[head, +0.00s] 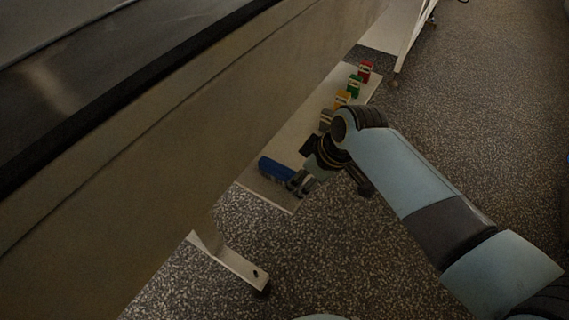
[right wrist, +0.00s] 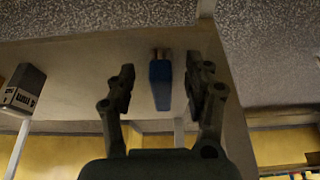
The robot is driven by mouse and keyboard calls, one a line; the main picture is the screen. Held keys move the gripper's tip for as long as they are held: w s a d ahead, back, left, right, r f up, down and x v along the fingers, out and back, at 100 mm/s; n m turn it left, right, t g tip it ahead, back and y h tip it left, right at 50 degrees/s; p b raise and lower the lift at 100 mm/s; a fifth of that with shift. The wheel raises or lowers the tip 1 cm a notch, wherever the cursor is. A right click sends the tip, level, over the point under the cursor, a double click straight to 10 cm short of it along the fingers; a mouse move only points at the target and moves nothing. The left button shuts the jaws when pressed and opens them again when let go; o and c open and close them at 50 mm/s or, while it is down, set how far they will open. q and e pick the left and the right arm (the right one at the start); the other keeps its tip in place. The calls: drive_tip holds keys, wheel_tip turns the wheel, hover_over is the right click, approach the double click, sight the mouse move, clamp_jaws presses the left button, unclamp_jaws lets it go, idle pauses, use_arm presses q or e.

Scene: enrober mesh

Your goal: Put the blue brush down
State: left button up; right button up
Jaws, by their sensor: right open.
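The blue brush (head: 274,168) lies on a pale low shelf (head: 286,140) near its front end in the head view. In the right wrist view the blue brush (right wrist: 160,85) shows between the two fingers, with a brownish end at the top. My right gripper (head: 303,183) is open, at the right end of the brush, with its fingers apart on either side. I see a gap between the brush and each finger. The gripper covers part of the brush in the head view. My left gripper is not in view.
Grey (head: 325,120), yellow (head: 342,99), green (head: 354,85) and red (head: 365,71) labelled items stand in a row farther along the shelf. A large machine side panel (head: 150,140) overhangs the shelf's left. A machine foot (head: 228,263) stands in front. Speckled floor (head: 480,110) is clear at right.

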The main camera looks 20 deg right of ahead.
drive_tip(key=s+d+f+m+g+h, duration=0.1)
drive_tip(key=s+d+f, duration=0.2)
drive_tip(key=s+f, duration=0.3)
drive_tip(key=s+d+f+m+h, duration=0.1)
drive_tip(key=s+d+f+m, duration=0.15)
drive_tip(key=s+f, duration=0.4)
drive_tip(key=s+d+f+m+g, duration=0.1)
drive_tip(key=s+d+f, duration=0.25)
drive_tip(key=s, duration=0.55)
drive_tip(key=s+d+f+m+h, duration=0.1)
drive_tip(key=s+d+f, duration=0.1)
drive_tip(key=s, duration=0.9)
drive_tip(key=s+d+f+m+g, duration=0.1)
drive_tip(key=s+f, duration=0.3)
drive_tip(key=s, duration=0.6)
drive_tip(key=shift+s+d+f+h+p, duration=0.3)
drive_tip(key=shift+s+d+h+p, duration=0.15)
drive_tip(key=shift+d, duration=0.15)
